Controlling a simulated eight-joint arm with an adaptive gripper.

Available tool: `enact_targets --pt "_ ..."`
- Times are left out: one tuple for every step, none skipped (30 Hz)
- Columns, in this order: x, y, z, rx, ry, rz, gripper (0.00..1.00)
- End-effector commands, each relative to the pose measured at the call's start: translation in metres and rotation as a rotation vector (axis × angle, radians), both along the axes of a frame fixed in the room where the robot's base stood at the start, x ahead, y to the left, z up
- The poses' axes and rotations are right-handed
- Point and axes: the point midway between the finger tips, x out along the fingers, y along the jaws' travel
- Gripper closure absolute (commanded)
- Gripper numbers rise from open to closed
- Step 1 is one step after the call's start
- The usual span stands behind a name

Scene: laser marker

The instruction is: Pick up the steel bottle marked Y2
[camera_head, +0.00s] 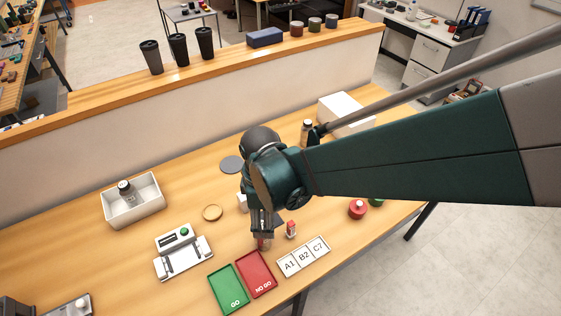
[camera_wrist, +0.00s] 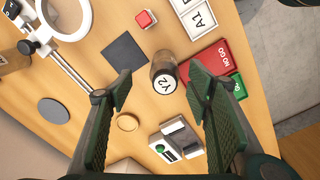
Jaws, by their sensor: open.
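The steel bottle marked Y2 (camera_wrist: 163,77) stands on the table in the wrist view, its white top label facing the camera. It is close beside the red NO GO pad (camera_wrist: 208,62). My gripper (camera_wrist: 163,92) is open, and its two fingers appear on either side of the bottle in that view, with a gap on each side. In the head view my gripper (camera_head: 263,235) points down just behind the red NO GO pad (camera_head: 257,274). The bottle is largely hidden by the gripper there.
A green GO pad (camera_head: 228,289), a label plate (camera_head: 303,257) and a small red-topped block (camera_head: 291,229) are near. A white device (camera_head: 183,252), a wooden disc (camera_head: 212,212) and a white bin (camera_head: 151,211) holding another bottle lie left. A red knob (camera_head: 357,209) is right.

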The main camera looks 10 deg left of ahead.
Motion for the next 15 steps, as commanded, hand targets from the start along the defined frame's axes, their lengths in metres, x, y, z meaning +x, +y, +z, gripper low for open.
enact_targets --pt "-0.0025 0.0049 -0.0042 -0.004 0.004 0.019 0.5" --pt "-0.0036 0.0068 -0.0059 -0.006 0.006 0.028 0.5" --pt "-0.0048 0.0087 -0.0077 -0.008 0.008 0.038 0.5" --pt "-0.0056 0.0096 -0.0087 -0.01 0.01 0.044 0.5" --pt "-0.0062 0.0102 -0.0094 -0.011 0.011 0.048 0.5" --pt "-0.0067 0.0107 -0.01 -0.012 0.013 0.051 0.5" --pt "-0.007 0.0109 -0.0102 -0.012 0.013 0.053 0.5" --pt "-0.0071 0.0109 -0.0103 -0.013 0.012 0.054 0.5" --pt "-0.0071 0.0109 -0.0103 -0.013 0.013 0.054 0.5" --pt "-0.0071 0.0109 -0.0102 -0.013 0.013 0.054 0.5" --pt "-0.0071 0.0108 -0.0102 -0.013 0.013 0.054 0.5" --pt "-0.007 0.0109 -0.0101 -0.013 0.012 0.053 0.5" --pt "-0.007 0.0109 -0.0101 -0.013 0.012 0.053 0.5" --pt "-0.007 0.0109 -0.0101 -0.013 0.012 0.053 0.5" --pt "-0.007 0.0109 -0.0101 -0.013 0.012 0.053 0.5"
